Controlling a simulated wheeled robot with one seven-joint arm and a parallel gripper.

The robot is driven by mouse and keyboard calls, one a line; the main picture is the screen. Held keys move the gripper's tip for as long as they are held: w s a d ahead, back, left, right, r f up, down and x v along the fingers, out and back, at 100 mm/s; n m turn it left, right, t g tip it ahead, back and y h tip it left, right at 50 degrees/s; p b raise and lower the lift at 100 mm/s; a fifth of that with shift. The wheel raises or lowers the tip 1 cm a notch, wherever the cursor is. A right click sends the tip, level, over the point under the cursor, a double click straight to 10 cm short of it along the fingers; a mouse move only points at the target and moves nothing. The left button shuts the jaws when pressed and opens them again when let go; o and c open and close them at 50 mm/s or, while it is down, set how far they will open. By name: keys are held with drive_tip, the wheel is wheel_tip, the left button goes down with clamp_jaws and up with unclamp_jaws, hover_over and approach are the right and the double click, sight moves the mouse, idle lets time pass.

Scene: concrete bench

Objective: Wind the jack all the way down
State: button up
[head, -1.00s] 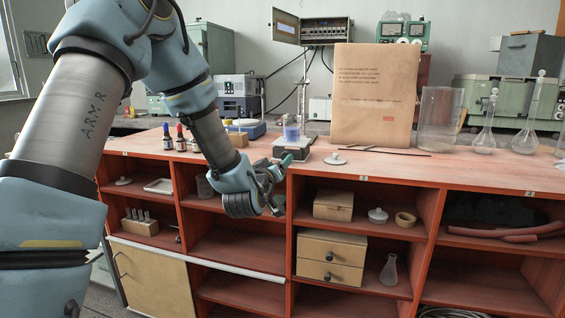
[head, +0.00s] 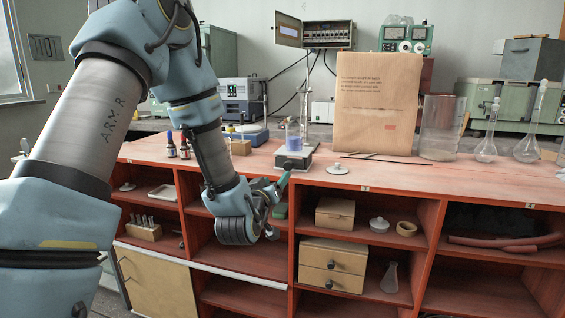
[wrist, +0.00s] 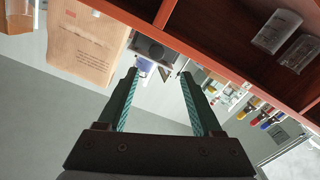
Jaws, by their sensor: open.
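The jack (head: 293,158) is a small grey lab jack near the front edge of the red bench top. A beaker with blue contents (head: 293,136) stands on it. In the wrist view the jack (wrist: 154,48) shows upside down and dark beyond the fingers, with the beaker (wrist: 144,65) below it. Its winding knob cannot be made out clearly. My gripper (head: 274,186) is in front of the bench edge, below and left of the jack. Its teal fingers are apart and empty, also in the wrist view (wrist: 159,74).
A brown paper bag (head: 375,105) stands to the right, behind a flat white lid (head: 337,169) and thin rods. Shelves with a wooden box (head: 335,213) lie under the bench edge. Glass flasks (head: 487,148) stand far right.

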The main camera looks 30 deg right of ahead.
sight(287, 167)
drive_tip(key=w+d+m+p, duration=0.2)
drive_tip(key=p, duration=0.6)
drive_tip(key=w+d+m+p, duration=0.2)
drive_tip(key=w+d+p, duration=0.1)
drive_tip(key=p, duration=0.5)
drive_tip(key=shift+w+d+r, duration=0.1)
drive_tip(key=shift+d+r, duration=0.05)
drive_tip(key=shift+d, duration=0.1)
drive_tip(key=shift+x, duration=0.8)
clamp_jaws()
